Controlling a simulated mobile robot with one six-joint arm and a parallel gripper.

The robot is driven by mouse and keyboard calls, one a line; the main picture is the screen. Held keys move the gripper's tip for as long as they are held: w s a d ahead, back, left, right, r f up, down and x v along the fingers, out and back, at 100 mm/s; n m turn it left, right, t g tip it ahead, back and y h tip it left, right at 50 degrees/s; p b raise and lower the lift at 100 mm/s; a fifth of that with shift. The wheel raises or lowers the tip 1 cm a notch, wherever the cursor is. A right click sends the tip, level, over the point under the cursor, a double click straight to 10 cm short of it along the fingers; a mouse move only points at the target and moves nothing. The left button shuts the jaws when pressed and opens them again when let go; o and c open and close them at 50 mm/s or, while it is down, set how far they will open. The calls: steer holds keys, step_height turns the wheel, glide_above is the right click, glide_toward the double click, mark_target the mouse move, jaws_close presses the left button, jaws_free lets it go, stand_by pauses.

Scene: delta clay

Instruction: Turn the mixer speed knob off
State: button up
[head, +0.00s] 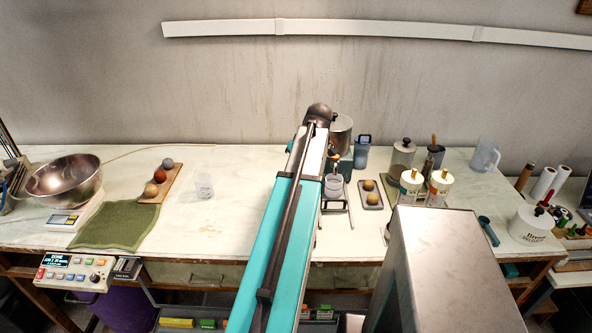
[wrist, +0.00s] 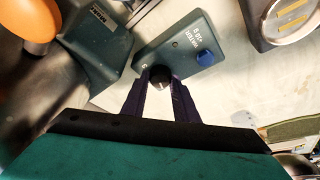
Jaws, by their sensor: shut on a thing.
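The black speed knob (wrist: 161,73) sits at the near end of a grey-teal control box (wrist: 185,48) in the wrist view. A blue round button (wrist: 206,58) and white lettering are on the same face. My gripper (wrist: 160,84) has its two dark fingers closed around the knob, one on each side. The knob's pointer and setting cannot be made out. In the head view my arm covers the knob and gripper. A steel cylinder and teal body (head: 342,135), likely the mixer, show partly behind the arm.
A larger teal body (wrist: 98,40) stands beside the control box, with an orange rounded thing (wrist: 28,22) at upper left.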

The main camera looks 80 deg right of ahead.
steer(key=shift+s+n, duration=0.1)
steer(key=shift+n, duration=0.2)
steer(key=o, duration=1.1)
steer(key=shift+c, duration=0.2)
steer(key=shift+r, duration=0.1)
steer(key=b+v, duration=0.2)
steer(key=v, duration=1.1)
steer(key=shift+s+r+b, duration=0.2)
steer(key=shift+b, duration=0.15)
steer(key=shift+w, duration=0.15)
